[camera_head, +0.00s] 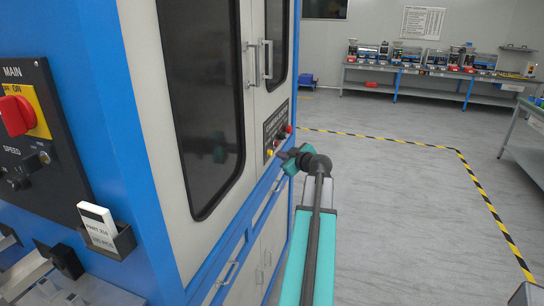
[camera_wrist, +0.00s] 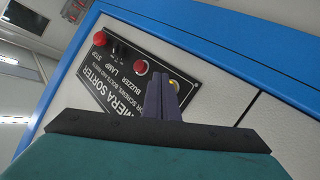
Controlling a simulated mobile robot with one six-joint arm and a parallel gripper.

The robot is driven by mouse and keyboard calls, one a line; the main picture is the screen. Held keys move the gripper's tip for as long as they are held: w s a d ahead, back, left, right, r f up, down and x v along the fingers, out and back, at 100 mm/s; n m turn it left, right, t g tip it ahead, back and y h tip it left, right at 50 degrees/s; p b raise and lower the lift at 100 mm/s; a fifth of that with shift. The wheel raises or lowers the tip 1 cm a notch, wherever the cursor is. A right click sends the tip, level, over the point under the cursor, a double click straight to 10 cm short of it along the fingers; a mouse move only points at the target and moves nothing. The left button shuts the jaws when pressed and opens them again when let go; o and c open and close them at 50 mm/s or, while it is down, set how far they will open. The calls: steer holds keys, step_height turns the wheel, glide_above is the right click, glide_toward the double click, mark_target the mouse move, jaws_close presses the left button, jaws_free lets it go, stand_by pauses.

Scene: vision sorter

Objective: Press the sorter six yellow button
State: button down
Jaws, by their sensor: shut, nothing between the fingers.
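The yellow button (camera_head: 270,153) sits at the lower end of a black control panel (camera_head: 271,129) on the side of the tall blue and white cabinet. In the wrist view the yellow button (camera_wrist: 174,84) shows only in part, just behind my fingertips. The panel (camera_wrist: 125,84) there reads CAMERA SORTER, upside down; I see no number six. My gripper (camera_head: 279,157) is shut and empty, its tips close to the yellow button. In the wrist view my gripper (camera_wrist: 166,80) points at the panel beside the button; I cannot tell whether they touch.
A red button (camera_wrist: 141,67) is near my fingertips, and a red stop button (camera_wrist: 100,39) is farther along the panel. Door handles (camera_head: 259,62) stick out above the panel. The grey floor (camera_head: 400,165) to the right is clear, with workbenches (camera_head: 420,73) at the back.

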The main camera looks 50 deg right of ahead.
steer(key=shift+s, duration=0.15)
steer(key=shift+s+d+b, duration=0.25)
steer(key=shift+s+b, duration=0.35)
steer(key=shift+s, duration=0.15)
steer(key=shift+s+d+b, duration=0.3)
steer(key=shift+s+b, duration=0.3)
steer(key=shift+s, duration=0.2)
steer(key=shift+s+d+b, duration=0.25)
steer(key=shift+s+b, duration=0.35)
steer(key=shift+s, duration=0.15)
